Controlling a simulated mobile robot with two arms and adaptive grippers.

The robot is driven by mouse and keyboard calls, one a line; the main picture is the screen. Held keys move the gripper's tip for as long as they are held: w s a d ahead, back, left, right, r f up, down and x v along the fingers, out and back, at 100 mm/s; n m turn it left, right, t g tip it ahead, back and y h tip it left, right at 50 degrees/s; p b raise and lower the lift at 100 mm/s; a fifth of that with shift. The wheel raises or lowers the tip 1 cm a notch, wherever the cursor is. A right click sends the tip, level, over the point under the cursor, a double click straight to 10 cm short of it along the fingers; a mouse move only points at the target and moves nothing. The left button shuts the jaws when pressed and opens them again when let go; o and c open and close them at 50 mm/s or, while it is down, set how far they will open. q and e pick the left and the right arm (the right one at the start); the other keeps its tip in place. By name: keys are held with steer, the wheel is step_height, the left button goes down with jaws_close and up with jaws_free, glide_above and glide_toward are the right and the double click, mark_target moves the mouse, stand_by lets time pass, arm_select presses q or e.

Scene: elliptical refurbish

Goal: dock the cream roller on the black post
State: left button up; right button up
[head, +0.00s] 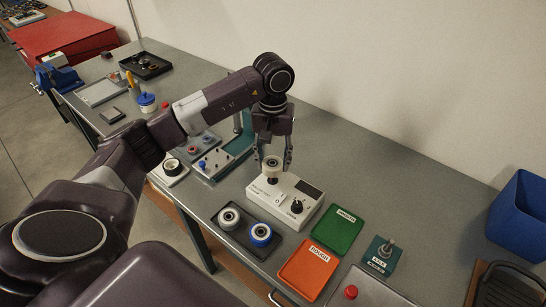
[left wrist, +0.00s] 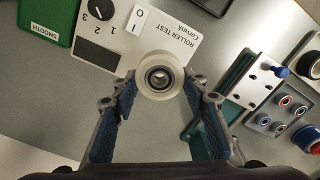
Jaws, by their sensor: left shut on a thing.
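The cream roller (head: 272,163) is between the fingertips of my left gripper (head: 273,168), over the left end of the white roller test box (head: 318,205). In the left wrist view the cream roller (left wrist: 142,82) faces the camera, its metal-ringed bore showing. The left gripper (left wrist: 162,84) is shut on its sides. A small dark shape (head: 272,181) shows just under the roller in the head view; it may be the black post, but I cannot tell whether they touch. In the left wrist view the roller hides what lies under it. My right gripper is out of view.
A dark tray (head: 238,246) holds a white roller and a blue one in front of the box. A green SMOOTH tray (head: 338,230) and an orange ROUGH tray (head: 308,270) lie to its right. A teal stand (head: 240,147) is close by on the left.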

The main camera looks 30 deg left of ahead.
mark_target(273, 170)
arm_select(q)
steer(key=shift+f+b, duration=0.65)
steer(key=shift+f, duration=0.9)
steer(key=shift+b, duration=0.45)
steer(key=shift+f+b, duration=0.5)
steer(key=shift+f, duration=0.05)
stand_by(0.4)
steer(key=o, duration=0.9)
steer(key=shift+c, duration=0.2)
step_height(273, 170, up, 11)
steer(key=p, duration=0.6)
